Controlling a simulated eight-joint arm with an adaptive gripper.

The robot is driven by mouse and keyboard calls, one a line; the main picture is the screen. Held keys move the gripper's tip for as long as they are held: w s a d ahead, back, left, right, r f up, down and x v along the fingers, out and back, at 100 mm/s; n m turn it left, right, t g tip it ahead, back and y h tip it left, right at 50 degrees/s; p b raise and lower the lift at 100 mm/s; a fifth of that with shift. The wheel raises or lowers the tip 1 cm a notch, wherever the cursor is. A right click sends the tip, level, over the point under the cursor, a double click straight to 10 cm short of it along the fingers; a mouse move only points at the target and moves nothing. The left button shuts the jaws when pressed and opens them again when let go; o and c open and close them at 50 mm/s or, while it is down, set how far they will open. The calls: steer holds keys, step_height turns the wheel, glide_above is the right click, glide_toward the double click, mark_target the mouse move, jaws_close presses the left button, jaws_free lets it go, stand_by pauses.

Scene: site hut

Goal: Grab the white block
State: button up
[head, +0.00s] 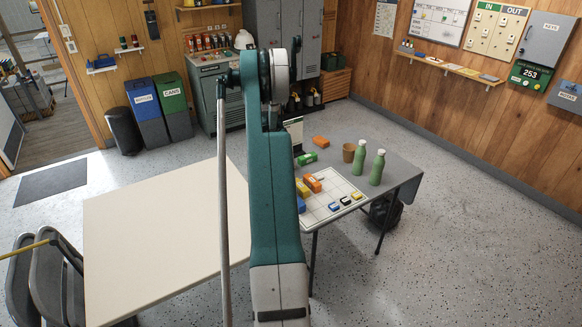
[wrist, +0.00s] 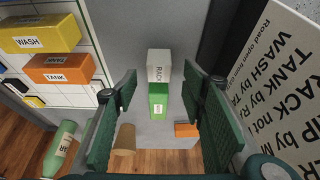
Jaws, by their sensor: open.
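The white block (wrist: 159,58), lettered RACK, is on the grey table in the middle of the wrist view. A green block (wrist: 158,90) with a white label lies just below it in that view; I cannot tell whether they touch. My gripper (wrist: 160,82) is open and empty, with one finger on either side of the two blocks in the wrist view. In the head view my arm hides the gripper, and I cannot make out the white block. The green block also shows there (head: 307,158), right of my arm.
Near the blocks are an orange block (wrist: 187,130), a brown cup (wrist: 123,140) and two green bottles (head: 377,168). A white grid mat (head: 322,207) holds several coloured blocks. A printed sign (wrist: 273,75) stands close at the right. The pale table (head: 150,235) is bare.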

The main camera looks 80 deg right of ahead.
steer(key=shift+b+x, duration=0.35)
steer(key=shift+x, duration=2.25)
steer(key=shift+c, duration=0.5)
steer(key=c, duration=0.9)
